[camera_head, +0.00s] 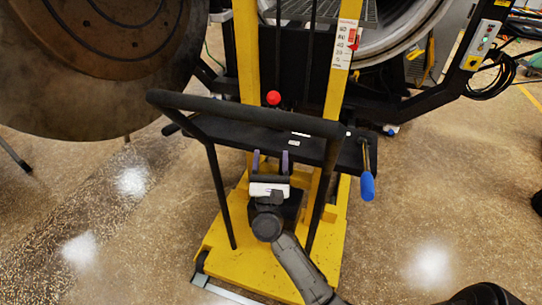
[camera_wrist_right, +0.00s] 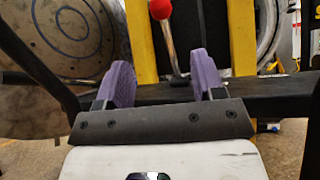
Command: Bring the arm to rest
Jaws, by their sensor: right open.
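My right arm comes in from the bottom of the head view. Its gripper (camera_head: 270,161) is in front of the yellow lift truck (camera_head: 225,243), below the black push handle (camera_head: 245,112). In the right wrist view the two purple fingers of the gripper (camera_wrist_right: 165,85) stand wide apart with nothing between them. Behind them are a dark crossbar (camera_wrist_right: 180,92) and a lever with a red ball knob (camera_wrist_right: 160,9). The knob also shows in the head view (camera_head: 273,98). I cannot tell whether the gripper touches the truck. My left gripper is not in view.
A large round furnace door (camera_head: 85,95) fills the upper left. The open furnace ring (camera_head: 405,30) is at the upper right, with a control box (camera_head: 483,45) beside it. A blue-grip lever (camera_head: 367,186) hangs at the truck's right. Speckled floor (camera_head: 430,210) is clear on the right.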

